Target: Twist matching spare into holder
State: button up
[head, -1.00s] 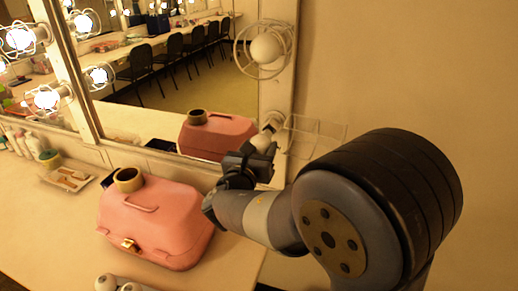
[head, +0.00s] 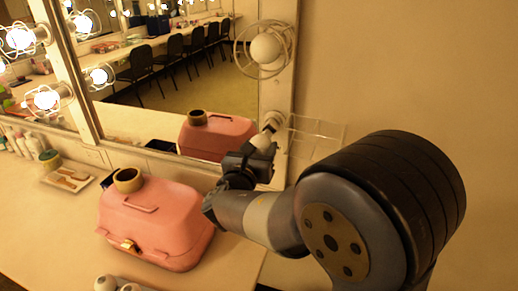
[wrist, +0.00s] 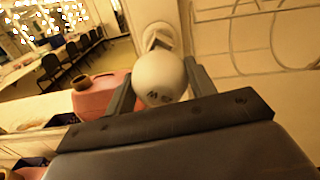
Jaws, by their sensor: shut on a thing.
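My gripper (head: 256,155) is at the lower right of the mirror frame. It is shut on a white round bulb (wrist: 160,80), which sits between the two fingers in the wrist view and has small dark markings on its glass. In the head view the bulb (head: 262,142) is mostly hidden by the gripper. Its far end is at the pale holder (head: 273,120) on the mirror frame. The holder also shows behind the bulb in the wrist view (wrist: 157,35). I cannot tell whether the bulb's base is inside the holder.
An unlit caged bulb (head: 266,47) is above on the same frame post. A pink case (head: 155,225) with a tape roll (head: 128,179) stands on the counter left of my arm. White bulbs (head: 106,284) lie at the front edge.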

jog(key=shift+b+x, duration=0.3)
jog(key=shift+x, duration=1.65)
dwell(1.5)
